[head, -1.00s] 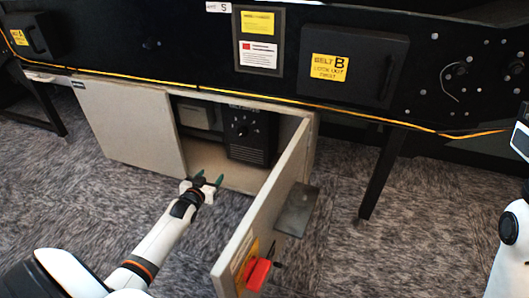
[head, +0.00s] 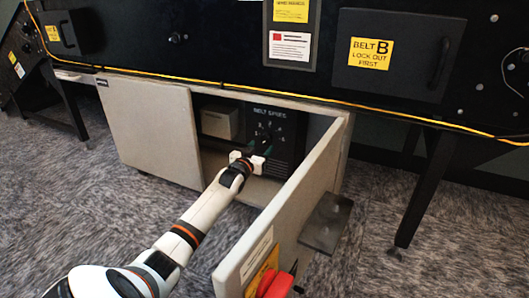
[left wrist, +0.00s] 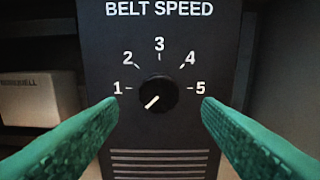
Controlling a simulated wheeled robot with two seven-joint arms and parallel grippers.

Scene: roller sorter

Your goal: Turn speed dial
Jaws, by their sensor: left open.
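The black speed dial (left wrist: 158,94) sits on the dark belt speed panel (left wrist: 160,132), under a scale numbered 1 to 5. Its white mark points to the lower left, below the 1. In the head view the dial (head: 265,137) and the panel (head: 291,121) are inside the open cabinet. My left gripper (head: 261,148) is open in front of the panel. In the left wrist view its green fingers (left wrist: 160,104) stand wide apart on either side of the dial, with nothing between them touching it. My right gripper is not in view.
The cabinet door (head: 285,205) stands open close to the right of my left arm. It carries a red handle (head: 275,285) and a dark plate (head: 327,222). A pale box (head: 219,122) is left of the panel. The black conveyor side (head: 215,45) runs above.

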